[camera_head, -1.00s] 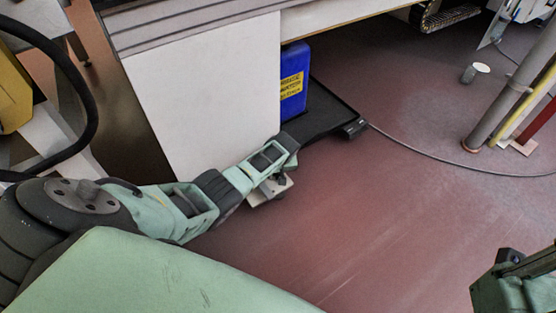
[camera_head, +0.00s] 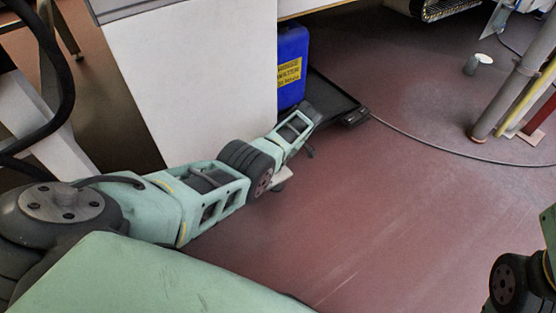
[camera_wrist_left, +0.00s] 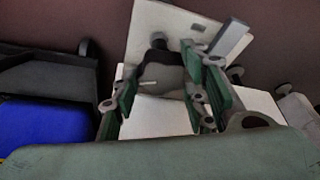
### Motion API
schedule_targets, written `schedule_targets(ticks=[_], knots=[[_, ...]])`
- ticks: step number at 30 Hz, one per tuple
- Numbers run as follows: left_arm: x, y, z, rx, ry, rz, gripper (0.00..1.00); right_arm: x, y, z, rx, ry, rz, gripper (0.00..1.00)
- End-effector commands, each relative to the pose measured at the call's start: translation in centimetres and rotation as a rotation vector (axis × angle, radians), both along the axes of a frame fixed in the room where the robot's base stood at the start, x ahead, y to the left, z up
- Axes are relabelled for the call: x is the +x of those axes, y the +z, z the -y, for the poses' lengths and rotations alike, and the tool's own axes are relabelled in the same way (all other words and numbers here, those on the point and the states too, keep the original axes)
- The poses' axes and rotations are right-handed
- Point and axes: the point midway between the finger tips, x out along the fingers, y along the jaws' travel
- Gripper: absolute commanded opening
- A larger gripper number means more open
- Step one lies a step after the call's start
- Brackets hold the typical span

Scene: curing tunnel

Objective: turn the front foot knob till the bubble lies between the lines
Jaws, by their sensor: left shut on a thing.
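In the left wrist view, a dark grey knob-like piece (camera_wrist_left: 163,80) sits between the green fingers of my left gripper (camera_wrist_left: 160,88), which is shut on it. A small dark round part (camera_wrist_left: 159,41) shows beyond the knob, against a pale plate (camera_wrist_left: 150,20). In the head view my left arm reaches down to the floor beside the white cabinet panel, with the left gripper (camera_head: 303,136) at its far end. The knob cannot be made out there. No bubble or lines can be made out. My right gripper is outside the view.
A blue canister with a yellow label (camera_head: 292,68) stands on a black tray (camera_head: 336,97) beside the white panel (camera_head: 205,75). A cable (camera_head: 430,145) runs right from the tray. A pipe stand (camera_head: 495,105) is at right. Red floor (camera_head: 390,220) is clear in front.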

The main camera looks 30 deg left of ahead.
Motion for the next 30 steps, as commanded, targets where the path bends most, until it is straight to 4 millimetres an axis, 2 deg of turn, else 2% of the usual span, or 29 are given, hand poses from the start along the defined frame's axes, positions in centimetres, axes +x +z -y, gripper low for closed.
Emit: schedule_targets(ticks=[1, 9, 23, 24, 30], knots=[[0.69, 0.06, -0.2, 0.005, 0.018, 0.02, 0.15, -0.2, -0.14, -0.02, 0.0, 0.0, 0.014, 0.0], [0.67, 0.32, -0.34, 0.006, 0.091, 0.019, 0.15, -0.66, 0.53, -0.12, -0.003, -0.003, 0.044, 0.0], [0.62, 0.49, -0.54, 0.01, 0.102, 0.017, 0.15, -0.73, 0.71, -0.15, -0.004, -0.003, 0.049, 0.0], [0.61, 0.5, -0.56, 0.01, 0.102, 0.017, 0.42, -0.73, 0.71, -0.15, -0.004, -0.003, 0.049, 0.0], [0.52, 0.43, -0.51, 0.009, 0.102, 0.014, 0.58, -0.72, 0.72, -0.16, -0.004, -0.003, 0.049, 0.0]])
